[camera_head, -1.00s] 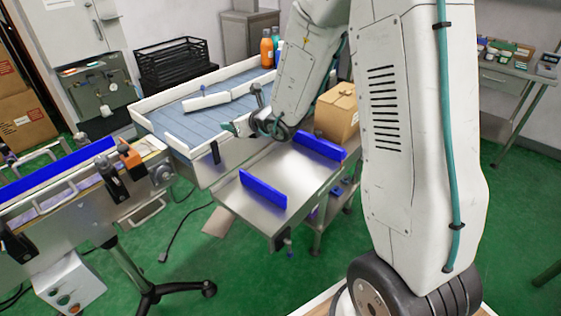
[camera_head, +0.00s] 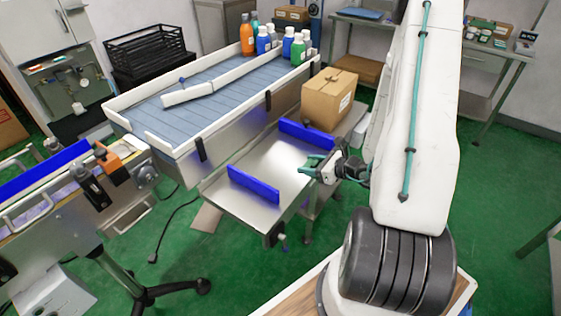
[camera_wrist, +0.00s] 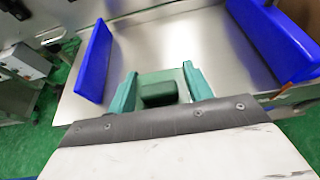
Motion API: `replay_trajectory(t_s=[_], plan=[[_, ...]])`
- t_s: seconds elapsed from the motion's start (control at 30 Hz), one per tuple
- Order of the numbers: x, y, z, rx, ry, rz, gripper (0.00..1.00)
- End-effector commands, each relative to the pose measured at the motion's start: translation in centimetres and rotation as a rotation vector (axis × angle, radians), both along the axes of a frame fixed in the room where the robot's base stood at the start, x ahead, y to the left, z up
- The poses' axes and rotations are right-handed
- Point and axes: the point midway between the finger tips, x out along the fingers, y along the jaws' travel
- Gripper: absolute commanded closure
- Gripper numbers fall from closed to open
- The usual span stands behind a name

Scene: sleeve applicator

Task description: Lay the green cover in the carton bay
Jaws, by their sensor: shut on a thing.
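My gripper (camera_head: 318,168) is at the right edge of the steel plate in the head view, and its two teal fingers (camera_wrist: 159,76) show in the wrist view. They are shut on a dark green block-like piece, the green cover (camera_wrist: 158,92). In the head view the cover cannot be told apart from the teal fingers. The steel plate (camera_head: 262,165) has two blue rails, one near (camera_head: 254,185) and one far (camera_head: 307,136). The plate between the rails is bare. Both rails also show in the wrist view (camera_wrist: 96,60). No marking shows which part is the carton bay.
A closed brown carton (camera_head: 328,100) stands beyond the far rail. A blue conveyor belt (camera_head: 215,92) with a white guide and several bottles (camera_head: 262,42) lies behind the plate. Another machine (camera_head: 75,205) stands at the left.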

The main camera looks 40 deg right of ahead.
Motion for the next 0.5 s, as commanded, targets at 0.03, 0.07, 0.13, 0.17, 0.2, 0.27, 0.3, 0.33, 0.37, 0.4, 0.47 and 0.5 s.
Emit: replay_trajectory(t_s=[0.03,0.07,0.13,0.17,0.2,0.27,0.3,0.33,0.37,0.4,0.47,0.5], plan=[[-0.2,0.0,-0.2,0.001,0.000,0.000,0.72],[0.0,0.0,-0.2,0.000,0.000,0.001,0.72],[0.9,0.3,-0.4,-0.001,0.001,0.006,0.72],[1.5,0.4,-0.5,-0.002,-0.001,0.007,0.72],[2.5,0.7,-0.5,-0.002,-0.001,0.010,0.72],[4.2,1.0,-0.7,-0.003,0.000,0.011,0.72],[5.3,1.1,-0.8,-0.003,0.000,0.010,0.72],[6.1,1.2,-0.9,-0.003,0.000,0.010,0.72],[6.9,1.3,-0.9,-0.004,0.000,0.009,0.72],[7.9,1.6,-1.0,-0.002,-0.001,0.010,0.72],[9.5,1.7,-1.2,-0.003,-0.001,0.009,0.72],[10.4,1.9,-1.3,-0.003,-0.001,0.007,0.72]])
